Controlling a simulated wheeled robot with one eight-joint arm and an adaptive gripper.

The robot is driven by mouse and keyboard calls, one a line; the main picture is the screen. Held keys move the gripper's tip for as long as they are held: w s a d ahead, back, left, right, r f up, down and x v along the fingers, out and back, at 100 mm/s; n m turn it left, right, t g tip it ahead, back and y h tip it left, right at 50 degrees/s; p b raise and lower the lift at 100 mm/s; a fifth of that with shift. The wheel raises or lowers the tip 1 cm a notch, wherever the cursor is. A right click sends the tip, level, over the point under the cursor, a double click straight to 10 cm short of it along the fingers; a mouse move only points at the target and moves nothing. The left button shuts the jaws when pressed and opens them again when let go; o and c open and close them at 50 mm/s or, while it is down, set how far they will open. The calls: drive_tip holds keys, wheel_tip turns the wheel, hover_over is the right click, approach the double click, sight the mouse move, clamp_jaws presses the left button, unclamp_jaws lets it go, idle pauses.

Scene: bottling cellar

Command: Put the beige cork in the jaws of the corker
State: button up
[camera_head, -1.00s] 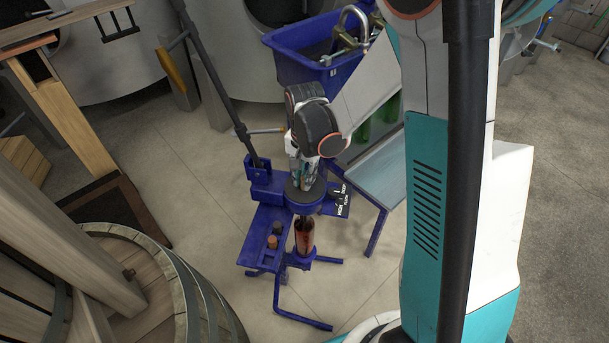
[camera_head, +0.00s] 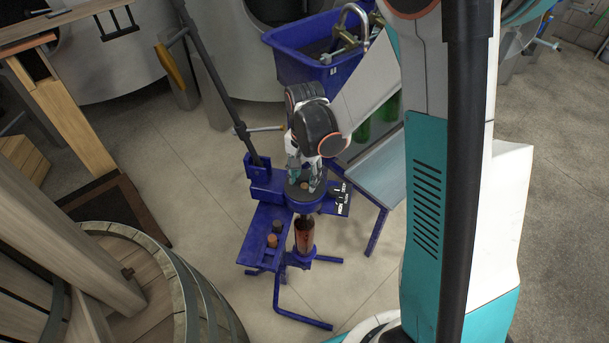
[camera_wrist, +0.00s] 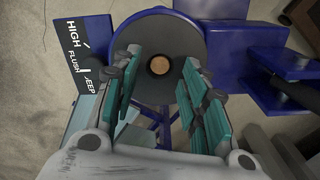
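The beige cork (camera_wrist: 160,65) sits upright in the central hole of the corker's round dark jaw plate (camera_wrist: 192,42), seen end-on in the wrist view. The plate also shows in the head view (camera_head: 294,195), in the blue corker (camera_head: 265,185). How deep the cork sits is hard to tell. My gripper (camera_wrist: 162,90) is open; its teal-padded fingers stand apart to either side of the cork, not touching it. In the head view my gripper (camera_head: 305,178) is just above the plate. A bottle of reddish-brown liquid (camera_head: 304,237) stands upright beneath the corker head.
An orange-brown cork (camera_head: 272,241) and a dark cork (camera_head: 277,227) stand on the corker's blue side shelf (camera_head: 256,247). The corker's long lever (camera_head: 215,80) rises at the left. A label plate (camera_wrist: 80,45) reads HIGH and FLUSH. A barrel (camera_head: 190,285) stands front left.

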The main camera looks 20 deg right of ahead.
wheel_tip(320, 180, up, 12)
idle(0.6)
drive_tip(key=shift+r, duration=0.1)
drive_tip(key=s+r+n+t, duration=0.3)
drive_tip(key=s+r+n, duration=0.1)
drive_tip(key=s, duration=0.4)
drive_tip(key=s+r+n+t, duration=0.4)
drive_tip(key=s+n, duration=0.1)
drive_tip(key=s, duration=0.3)
drive_tip(key=shift+s+r+n, duration=0.2)
drive_tip(key=shift+r+n, duration=0.1)
drive_tip(key=shift+r, duration=0.05)
